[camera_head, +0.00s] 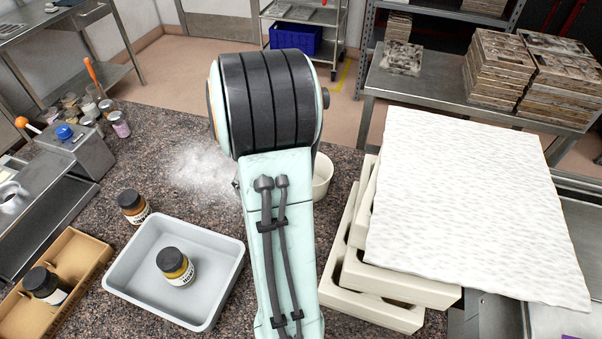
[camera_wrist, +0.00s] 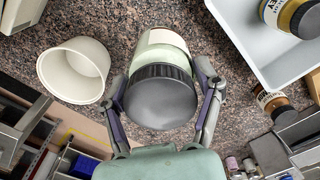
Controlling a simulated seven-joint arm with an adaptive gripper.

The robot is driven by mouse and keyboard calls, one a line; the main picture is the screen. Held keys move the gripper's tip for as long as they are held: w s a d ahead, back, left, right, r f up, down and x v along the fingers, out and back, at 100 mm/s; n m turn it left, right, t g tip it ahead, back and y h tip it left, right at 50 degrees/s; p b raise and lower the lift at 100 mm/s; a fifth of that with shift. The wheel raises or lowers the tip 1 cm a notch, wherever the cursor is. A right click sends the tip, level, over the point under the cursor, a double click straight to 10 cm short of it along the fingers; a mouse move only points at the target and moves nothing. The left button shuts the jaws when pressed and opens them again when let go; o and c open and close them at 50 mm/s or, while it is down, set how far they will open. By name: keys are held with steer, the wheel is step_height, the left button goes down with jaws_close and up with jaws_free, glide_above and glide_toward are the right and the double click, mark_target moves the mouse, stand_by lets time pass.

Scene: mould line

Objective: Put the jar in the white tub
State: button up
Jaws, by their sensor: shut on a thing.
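A jar (camera_wrist: 160,97) with a dark ribbed lid and a pale green-white body is between the fingers of my gripper (camera_wrist: 164,85) in the wrist view. The gripper is shut on it, with one finger on each side. A round white tub (camera_wrist: 72,72) stands on the speckled counter, left of the jar and apart from it in the wrist view. It looks empty. In the head view, my arm hides the gripper, the held jar and part of the tub (camera_head: 322,178). I cannot tell whether the jar touches the counter.
A pale grey tray (camera_head: 215,300) holds an amber jar (camera_head: 176,266). Cream stacked trays (camera_head: 375,308) under a white sheet (camera_head: 465,200) stand right of my arm. White powder (camera_head: 205,165) lies on the counter.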

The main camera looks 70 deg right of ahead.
steer(key=s+d+m, duration=0.4)
steer(key=d+m, duration=0.2)
steer(key=d, duration=0.9)
steer(key=shift+s+d+f, duration=0.3)
steer(key=shift+s+f, duration=0.2)
steer(key=shift+f, duration=1.5)
steer(key=shift+s+d+f, duration=0.25)
steer(key=shift+s+f, duration=0.2)
steer(key=shift+f, duration=1.55)
steer(key=shift+s+d+f, duration=0.3)
steer(key=shift+s+f, duration=0.2)
steer(key=shift+f, duration=1.5)
steer(key=o, duration=1)
steer(key=shift+f, duration=0.15)
steer(key=shift+c, duration=0.2)
